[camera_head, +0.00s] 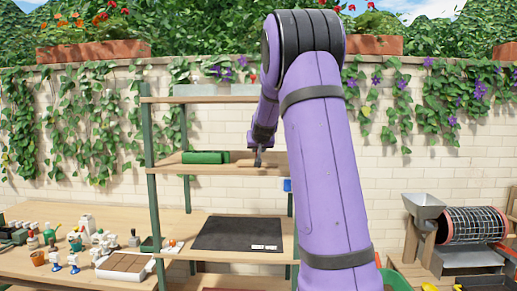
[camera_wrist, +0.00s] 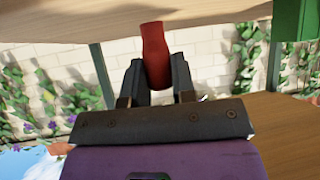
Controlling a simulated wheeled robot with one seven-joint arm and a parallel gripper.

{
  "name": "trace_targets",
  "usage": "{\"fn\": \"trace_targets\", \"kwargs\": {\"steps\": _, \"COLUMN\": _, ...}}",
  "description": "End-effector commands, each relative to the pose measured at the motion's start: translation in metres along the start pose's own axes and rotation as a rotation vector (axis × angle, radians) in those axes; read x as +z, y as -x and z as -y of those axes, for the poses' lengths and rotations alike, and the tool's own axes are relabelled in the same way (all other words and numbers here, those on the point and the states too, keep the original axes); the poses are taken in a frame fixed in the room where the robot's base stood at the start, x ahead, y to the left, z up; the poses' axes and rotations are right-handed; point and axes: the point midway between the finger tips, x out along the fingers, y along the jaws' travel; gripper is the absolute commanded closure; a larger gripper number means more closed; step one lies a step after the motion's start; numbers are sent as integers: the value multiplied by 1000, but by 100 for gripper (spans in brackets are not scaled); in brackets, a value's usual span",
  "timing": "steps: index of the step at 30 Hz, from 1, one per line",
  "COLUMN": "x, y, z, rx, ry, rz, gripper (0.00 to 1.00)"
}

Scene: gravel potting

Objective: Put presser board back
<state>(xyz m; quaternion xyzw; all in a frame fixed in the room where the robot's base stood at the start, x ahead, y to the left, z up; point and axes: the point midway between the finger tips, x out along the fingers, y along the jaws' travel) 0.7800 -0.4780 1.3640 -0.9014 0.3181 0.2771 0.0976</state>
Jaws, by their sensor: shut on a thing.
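My gripper (camera_head: 258,151) reaches over the middle shelf in the head view, right of a green case. In the wrist view, my gripper (camera_wrist: 156,75) is shut on a red handle (camera_wrist: 154,45), likely that of the presser board. The handle's far end meets or nearly meets a pale wooden surface. I cannot tell whether that surface is the board or the shelf. In the head view a small brown flat piece (camera_head: 249,163) shows below my fingers, close to the shelf top. Contact with the shelf cannot be told.
The green case (camera_head: 205,157) lies on the middle shelf (camera_head: 222,169) and shows in the wrist view (camera_wrist: 296,18). A dark mat (camera_head: 230,232) lies on the level below. Green posts (camera_head: 152,200) frame the rack. A cluttered table (camera_head: 30,265) stands left, a drum sieve (camera_head: 475,225) right.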

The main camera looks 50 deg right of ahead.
Motion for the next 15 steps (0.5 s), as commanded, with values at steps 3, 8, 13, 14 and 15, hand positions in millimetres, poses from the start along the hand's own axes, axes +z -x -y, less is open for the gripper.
{"fn": "trace_targets", "kwargs": {"steps": 3, "x": 0, "y": 0, "z": 0, "rx": 0, "ry": 0, "rz": -1, "gripper": 100}}
{"fn": "trace_targets", "kwargs": {"steps": 8, "x": 2, "y": -1, "z": 0, "rx": 0, "ry": 0, "rz": 1, "gripper": 55}}
{"fn": "trace_targets", "kwargs": {"steps": 13, "x": 2, "y": -1, "z": 0, "rx": 0, "ry": 0, "rz": 1, "gripper": 50}}
{"fn": "trace_targets", "kwargs": {"steps": 14, "x": 2, "y": -1, "z": 0, "rx": 0, "ry": 0, "rz": 1, "gripper": 50}}
{"fn": "trace_targets", "kwargs": {"steps": 15, "x": 2, "y": -1, "z": 0, "rx": 0, "ry": 0, "rz": 0, "gripper": 50}}
